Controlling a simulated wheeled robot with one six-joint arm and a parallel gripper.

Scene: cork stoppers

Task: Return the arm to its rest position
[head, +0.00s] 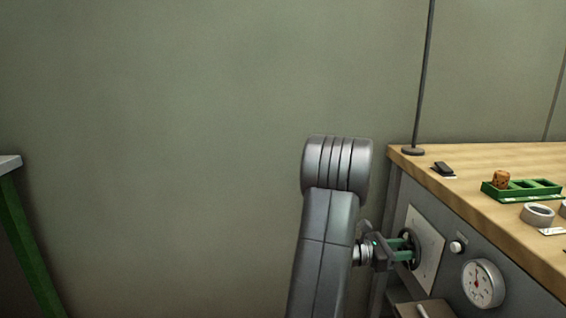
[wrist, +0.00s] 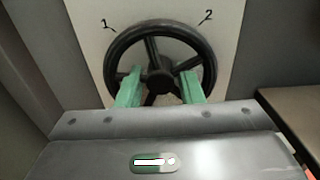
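My gripper (head: 402,249) is at the front panel of the workbench, held level in front of a black handwheel (wrist: 157,31). In the wrist view its two green fingers (wrist: 162,80) are spread apart, one on each side of the wheel's hub, with visible gaps to the hub. The fingertips overlap the lower part of the wheel in this view; I cannot tell whether they touch the spokes. Nothing is held between them. The wheel sits on a pale plate (head: 426,237) marked 1 at upper left and 2 at upper right. My arm is folded up beside the bench.
The wooden benchtop (head: 465,205) carries a green tray (head: 537,184) with a cork (head: 501,179), a grey ring (head: 538,214), a small black object (head: 443,168) and a thin pole (head: 424,80). A gauge (head: 482,283) and a white knob (head: 456,247) are beside the wheel. Left of my arm is free room.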

